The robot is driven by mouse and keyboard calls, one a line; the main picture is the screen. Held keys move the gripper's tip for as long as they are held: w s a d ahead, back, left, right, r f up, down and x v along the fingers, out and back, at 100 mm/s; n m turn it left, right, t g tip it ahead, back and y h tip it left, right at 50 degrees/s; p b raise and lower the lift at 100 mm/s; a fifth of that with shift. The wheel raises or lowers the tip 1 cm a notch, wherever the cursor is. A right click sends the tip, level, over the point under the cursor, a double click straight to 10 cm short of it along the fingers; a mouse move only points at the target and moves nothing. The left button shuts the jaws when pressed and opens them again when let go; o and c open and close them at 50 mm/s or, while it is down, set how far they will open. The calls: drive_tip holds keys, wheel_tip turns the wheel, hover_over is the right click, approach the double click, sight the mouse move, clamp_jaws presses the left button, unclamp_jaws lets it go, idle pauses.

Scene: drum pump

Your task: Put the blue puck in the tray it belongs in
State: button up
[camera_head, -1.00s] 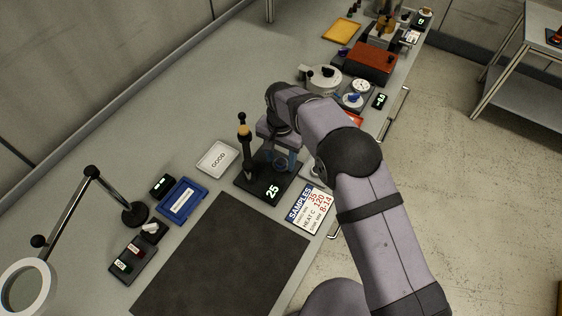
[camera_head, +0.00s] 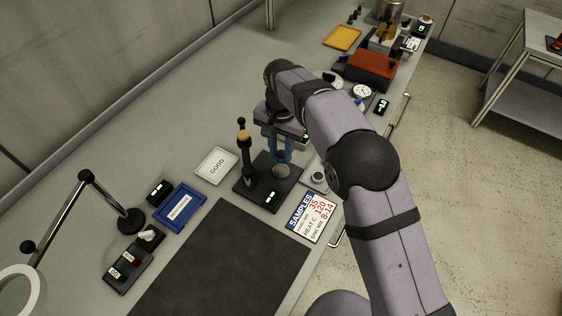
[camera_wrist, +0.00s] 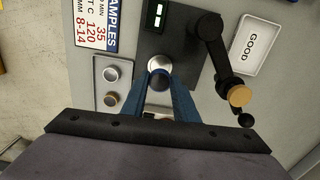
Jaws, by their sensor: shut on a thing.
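My gripper (camera_head: 281,157) has blue fingers pointing down, just above the round silver plate (camera_head: 281,171) of a black test stand (camera_head: 262,199). In the wrist view, my fingertips (camera_wrist: 160,78) are shut on a small round puck (camera_wrist: 158,84). It looks dark grey there, and the fingers hide most of it, so I cannot tell its colour. A white tray marked GOOD (camera_head: 216,165) lies left of the stand. A blue tray (camera_head: 180,206) with a pale label lies further left. A small grey tray (camera_wrist: 101,62) beside the stand holds two pucks (camera_wrist: 111,74).
The stand's upright post with a wooden knob (camera_head: 243,137) rises close beside my gripper. A samples sign (camera_head: 311,217) and a dark mat (camera_head: 225,262) lie in front. A magnifier lamp (camera_head: 130,220) stands at left. A yellow tray (camera_head: 342,36) and red box (camera_head: 371,65) are at the back.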

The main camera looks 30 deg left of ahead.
sight(281, 155)
drive_tip(key=shift+r, duration=1.75)
drive_tip(key=shift+r, duration=0.2)
drive_tip(key=shift+r+p, duration=1.25)
drive_tip(key=shift+p, duration=0.35)
